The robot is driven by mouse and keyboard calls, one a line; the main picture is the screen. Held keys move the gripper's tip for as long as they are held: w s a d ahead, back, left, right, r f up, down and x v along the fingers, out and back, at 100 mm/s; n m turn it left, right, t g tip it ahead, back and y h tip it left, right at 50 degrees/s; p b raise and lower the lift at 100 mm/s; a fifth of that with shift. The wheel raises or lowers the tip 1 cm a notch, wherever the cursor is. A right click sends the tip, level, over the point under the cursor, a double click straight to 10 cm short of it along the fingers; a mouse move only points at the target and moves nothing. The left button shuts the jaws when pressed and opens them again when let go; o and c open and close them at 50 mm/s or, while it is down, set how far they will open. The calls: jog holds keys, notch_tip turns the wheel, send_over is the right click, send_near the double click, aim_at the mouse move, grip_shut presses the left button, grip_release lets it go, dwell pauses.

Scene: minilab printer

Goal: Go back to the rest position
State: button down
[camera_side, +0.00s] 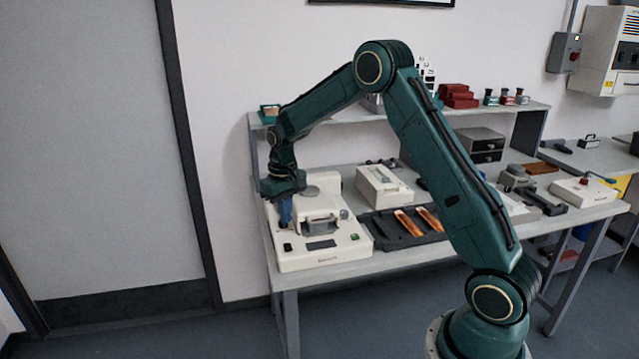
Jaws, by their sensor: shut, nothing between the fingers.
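My gripper (286,212) is at the end of my green arm, low over the left part of the white printer-like machine (345,247) on the left end of the bench. The fingers look blue and point down beside the machine's raised grey and white part (319,218). They are shut, with nothing seen between them. I cannot tell whether they touch the machine. My wrist hides part of the machine's back left.
A black tray (385,234) with orange strips (408,222) lies right of the machine. A second white device (384,187) stands behind it. A shelf (345,117) runs above the bench (400,262). My arm hides the bench's middle. Open floor lies in front on the left.

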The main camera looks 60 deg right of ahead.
jog(key=s+a+r+n+t, duration=0.1)
jog(key=s+a+r, duration=0.3)
jog(key=s+r, duration=0.3)
jog(key=s+a+r+t, duration=0.2)
jog(key=s+a+r, duration=0.3)
jog(key=r, duration=0.4)
jog(key=s+a+r+n+t, duration=0.1)
jog(key=s+a, duration=0.1)
jog(key=s, duration=0.7)
jog(key=s+a+r+n+t, duration=0.1)
jog(key=s+a, duration=0.2)
jog(key=s, duration=0.6)
jog(key=shift+s+r+t, duration=0.25)
jog(key=shift+s+t, duration=0.05)
jog(key=shift+s, duration=0.1)
jog(key=shift+a, duration=0.1)
